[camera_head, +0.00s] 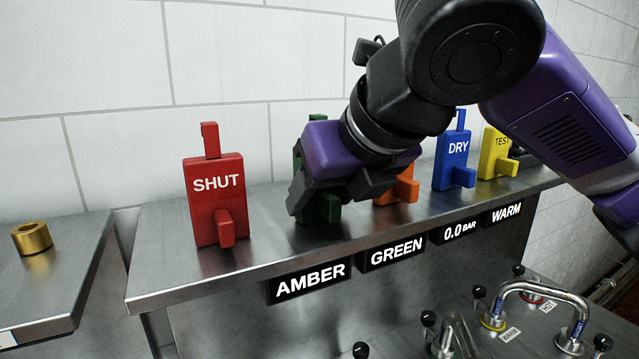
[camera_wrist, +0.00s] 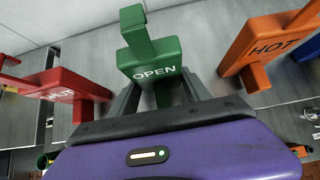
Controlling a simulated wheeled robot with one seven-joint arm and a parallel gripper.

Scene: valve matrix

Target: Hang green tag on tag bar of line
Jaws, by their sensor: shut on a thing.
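The green tag (camera_wrist: 151,62), lettered OPEN, stands upright on the steel shelf with its hook part pointing up. My gripper (camera_wrist: 155,98) is at its near side, with a finger on either side of the tag's lower front part, shut on it. In the head view my gripper (camera_head: 322,190) covers most of the green tag (camera_head: 318,208); its left edge and lower part show. The tag bar is not clearly visible in either view.
A red SHUT tag (camera_head: 213,200) stands to the left. An orange HOT tag (camera_wrist: 265,48), a blue DRY tag (camera_head: 453,158) and a yellow TEST tag (camera_head: 497,155) stand to the right. Label plates (camera_head: 308,281) line the shelf front. Pipe handles (camera_head: 545,292) are below right. A brass ring (camera_head: 32,238) is far left.

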